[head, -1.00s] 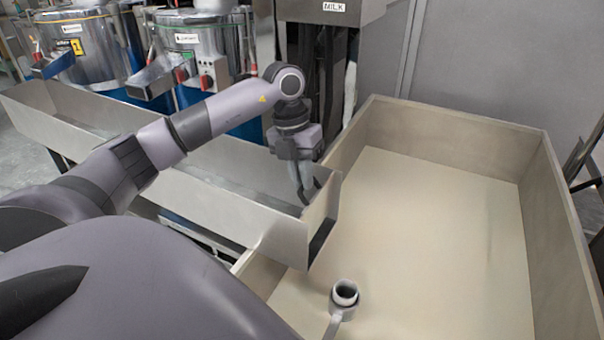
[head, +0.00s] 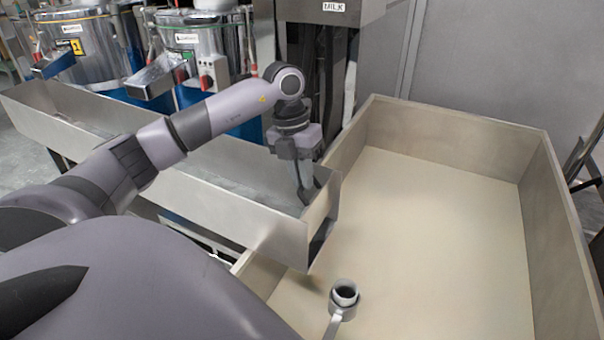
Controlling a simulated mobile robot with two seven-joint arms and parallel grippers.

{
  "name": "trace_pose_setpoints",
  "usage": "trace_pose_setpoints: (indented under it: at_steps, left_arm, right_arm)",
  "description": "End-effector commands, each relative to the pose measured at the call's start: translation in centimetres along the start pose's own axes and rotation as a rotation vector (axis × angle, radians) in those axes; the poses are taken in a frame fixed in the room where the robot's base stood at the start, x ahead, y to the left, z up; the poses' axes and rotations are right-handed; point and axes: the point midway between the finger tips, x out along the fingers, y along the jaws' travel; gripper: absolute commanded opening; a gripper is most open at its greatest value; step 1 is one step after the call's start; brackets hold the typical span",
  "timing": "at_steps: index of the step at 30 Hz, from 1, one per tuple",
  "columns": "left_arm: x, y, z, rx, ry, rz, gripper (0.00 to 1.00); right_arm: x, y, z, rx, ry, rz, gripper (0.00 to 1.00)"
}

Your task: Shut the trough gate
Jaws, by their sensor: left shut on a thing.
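The long metal trough (head: 215,215) runs from the left to the near edge of the big bin. The trough gate (head: 324,208) is the metal panel at its right end, with a dark gap beside its lower part. My left gripper (head: 306,194) points down at the inner side of the gate, by its top edge. Its fingers are closed together on the gate; the exact contact is too small to make out. My right gripper is not in view.
A big open beige bin (head: 440,240) lies right of the trough's end. Metal drums (head: 200,50) stand behind the trough, and a machine labelled MILK (head: 333,8) stands behind the gripper.

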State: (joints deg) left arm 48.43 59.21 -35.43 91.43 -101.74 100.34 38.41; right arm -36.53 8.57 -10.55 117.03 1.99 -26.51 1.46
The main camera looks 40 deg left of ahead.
Motion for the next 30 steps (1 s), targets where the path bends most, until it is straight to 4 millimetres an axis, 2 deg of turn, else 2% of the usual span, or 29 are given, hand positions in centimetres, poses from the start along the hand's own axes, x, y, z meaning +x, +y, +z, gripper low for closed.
trace_pose_setpoints:
  at_steps: [5,10,18,19,21,30]
  left_arm:
    - [0.4,0.1,0.0,-0.002,-0.001,0.002,0.00]
    - [2.5,0.6,0.1,-0.002,-0.002,0.003,0.00]
    - [2.7,0.6,0.1,-0.002,-0.001,0.003,0.00]
    - [2.7,0.6,0.1,-0.002,-0.001,0.003,0.22]
    - [2.7,0.6,0.1,-0.002,0.000,0.003,0.38]
    - [2.6,0.5,0.0,-0.001,-0.001,0.001,0.38]
  right_arm:
    - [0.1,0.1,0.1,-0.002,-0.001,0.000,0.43]
    - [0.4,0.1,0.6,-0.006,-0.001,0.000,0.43]
    - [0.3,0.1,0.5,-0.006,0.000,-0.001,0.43]
    - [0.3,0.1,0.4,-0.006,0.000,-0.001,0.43]
    - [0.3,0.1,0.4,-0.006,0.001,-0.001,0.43]
    - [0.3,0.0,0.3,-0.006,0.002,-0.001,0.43]
